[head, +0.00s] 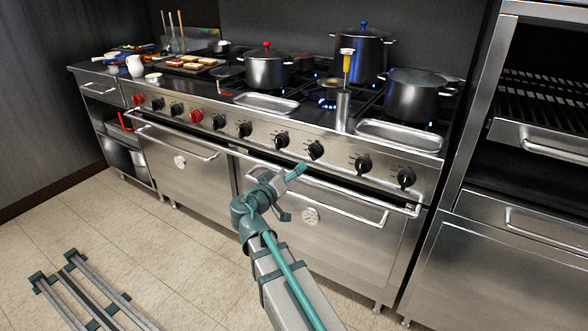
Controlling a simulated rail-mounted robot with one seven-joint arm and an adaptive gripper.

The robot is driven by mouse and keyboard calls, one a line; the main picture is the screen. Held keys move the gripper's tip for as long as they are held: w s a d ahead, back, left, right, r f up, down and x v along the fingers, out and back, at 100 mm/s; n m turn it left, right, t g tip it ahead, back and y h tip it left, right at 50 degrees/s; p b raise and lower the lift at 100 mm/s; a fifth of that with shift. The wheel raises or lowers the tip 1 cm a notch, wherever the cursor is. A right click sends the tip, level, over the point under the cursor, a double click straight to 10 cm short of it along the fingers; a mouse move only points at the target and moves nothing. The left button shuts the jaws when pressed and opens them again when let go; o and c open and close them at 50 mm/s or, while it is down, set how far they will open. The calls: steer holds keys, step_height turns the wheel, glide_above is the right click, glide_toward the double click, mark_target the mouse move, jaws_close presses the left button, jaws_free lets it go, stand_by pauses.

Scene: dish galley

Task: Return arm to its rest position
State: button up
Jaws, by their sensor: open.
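My arm reaches up from the bottom of the head view in front of the cooking range. My gripper (288,190) is at its end, before the range's oven doors and below the knobs. It is open, and nothing shows between its fingers. It appears apart from the range front, though the exact gap is hard to tell.
The stainless range (190,175) has protruding knobs and a long handrail (275,166). Pots, including a red-knobbed pot (266,68), stand on top. A steel oven unit (500,240) is at right. Rails (75,290) lie on the floor at left; the tiled floor between is clear.

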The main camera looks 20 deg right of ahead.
stand_by(0.4)
steer(key=s+a+f+n+g+y, duration=0.1)
steer(key=s+f+n+g+y, duration=0.25)
steer(key=f, duration=0.95)
steer(key=s+f+m+g+y, duration=0.15)
steer(key=s+f+g, duration=0.35)
steer(key=f, duration=0.7)
steer(key=s+a+f+n+g+y, duration=0.1)
steer(key=s+a+f+g+y, duration=0.1)
steer(key=s+f, duration=0.55)
steer(key=s+a+f+n+g+y, duration=0.1)
steer(key=s+a+f+g+y, duration=0.15)
steer(key=s+f, duration=0.55)
steer(key=s+a+f+g+y, duration=0.2)
steer(key=s+f, duration=0.3)
steer(key=s, duration=0.5)
steer(key=s+a+f+g+y, duration=0.1)
steer(key=s+a+f+g, duration=0.3)
steer(key=s, duration=0.5)
steer(key=s+a+f+g+y, duration=0.15)
steer(key=s+f, duration=0.35)
steer(key=s, duration=0.5)
steer(key=w+r+t+p, duration=0.3)
steer(key=w+r+p, duration=0.1)
steer(key=r+p, duration=1.1)
steer(key=p, duration=0.4)
steer(key=shift+w+d+r, duration=0.15)
steer(key=shift+d, duration=0.25)
